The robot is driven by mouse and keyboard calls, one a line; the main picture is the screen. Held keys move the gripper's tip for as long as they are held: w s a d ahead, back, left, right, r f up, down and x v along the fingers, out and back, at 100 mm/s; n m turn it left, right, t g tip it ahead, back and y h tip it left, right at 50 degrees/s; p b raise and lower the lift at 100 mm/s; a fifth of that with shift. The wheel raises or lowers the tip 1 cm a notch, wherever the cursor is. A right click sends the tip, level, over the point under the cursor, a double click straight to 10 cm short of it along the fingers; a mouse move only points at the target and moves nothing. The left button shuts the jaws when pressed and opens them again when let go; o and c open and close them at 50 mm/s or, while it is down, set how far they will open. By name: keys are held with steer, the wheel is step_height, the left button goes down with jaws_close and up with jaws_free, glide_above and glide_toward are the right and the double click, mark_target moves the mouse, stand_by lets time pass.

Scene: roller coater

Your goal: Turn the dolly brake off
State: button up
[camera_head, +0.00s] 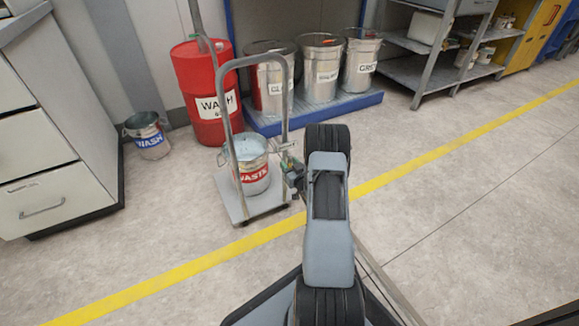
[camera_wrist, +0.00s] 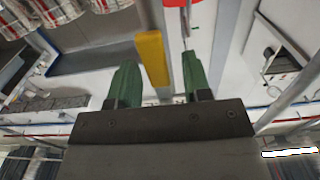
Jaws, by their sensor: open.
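The dolly (camera_head: 236,205) has a grey flat deck and a tall tubular handle, and carries a bucket labelled WASTE (camera_head: 252,172). My gripper (camera_head: 291,168) is beside the right handle post, low down near the bucket's height. In the wrist view my gripper (camera_wrist: 158,62) has two green fingers spread apart. A yellow block (camera_wrist: 153,58) shows in the space between them, nearer the left finger; it may be the brake lever. I cannot tell whether it touches a finger. No brake is clearly made out in the head view.
A red WASH drum (camera_head: 205,85) stands behind the dolly, with a small WASH bucket (camera_head: 148,138) to the left. Several metal bins stand on a blue pallet (camera_head: 320,112). A drawer cabinet (camera_head: 55,130) is at left. The floor right of my arm is clear.

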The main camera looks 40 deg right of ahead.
steer(key=shift+c, duration=0.3)
jaws_close()
stand_by(0.4)
